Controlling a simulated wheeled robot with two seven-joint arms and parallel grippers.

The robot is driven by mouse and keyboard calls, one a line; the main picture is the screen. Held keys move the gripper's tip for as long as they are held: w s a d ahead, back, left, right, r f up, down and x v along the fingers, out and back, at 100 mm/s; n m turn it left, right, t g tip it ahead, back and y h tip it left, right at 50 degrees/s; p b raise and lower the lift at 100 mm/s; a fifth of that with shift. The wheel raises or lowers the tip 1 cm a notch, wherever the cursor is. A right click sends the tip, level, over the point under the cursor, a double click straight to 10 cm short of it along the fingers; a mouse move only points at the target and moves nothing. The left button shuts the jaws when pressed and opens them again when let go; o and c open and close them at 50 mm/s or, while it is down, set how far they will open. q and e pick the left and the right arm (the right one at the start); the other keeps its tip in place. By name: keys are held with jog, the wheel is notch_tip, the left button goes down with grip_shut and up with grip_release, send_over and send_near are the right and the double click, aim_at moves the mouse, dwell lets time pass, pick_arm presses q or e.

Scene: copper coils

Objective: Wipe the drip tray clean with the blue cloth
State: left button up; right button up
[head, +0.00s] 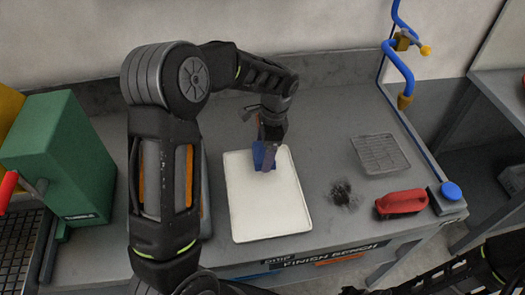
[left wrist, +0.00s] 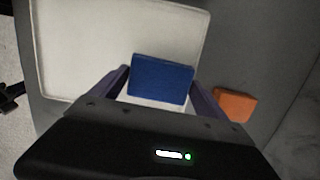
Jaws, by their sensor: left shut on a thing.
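The drip tray (head: 262,207) is a shallow, off-white rectangle on the grey bench, and its inside looks plain and pale. It also shows in the left wrist view (left wrist: 85,50). The blue cloth (head: 262,158) is a small blue block shape at the tray's far edge, also seen in the left wrist view (left wrist: 161,79). My left gripper (head: 266,160) points down there, shut on the cloth, with its fingers on either side of it. I cannot tell whether the cloth touches the tray. My right gripper is not seen; only part of a dark arm shows at the lower right.
An orange block (left wrist: 235,104) lies beside the tray. Right of the tray are a wire rack (head: 380,154), a dark patch of shavings (head: 342,194) and a red-handled brush (head: 401,203). A green machine (head: 62,155) stands at left. A blue pipe (head: 398,65) rises at the right edge.

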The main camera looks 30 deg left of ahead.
pick_arm(q)
jog(key=shift+w+r+p, duration=0.2)
jog(key=shift+r+p, duration=0.3)
jog(key=shift+r, duration=0.4)
jog(key=shift+r+p, duration=0.8)
jog(key=shift+r, duration=0.45)
jog(key=shift+s, duration=0.1)
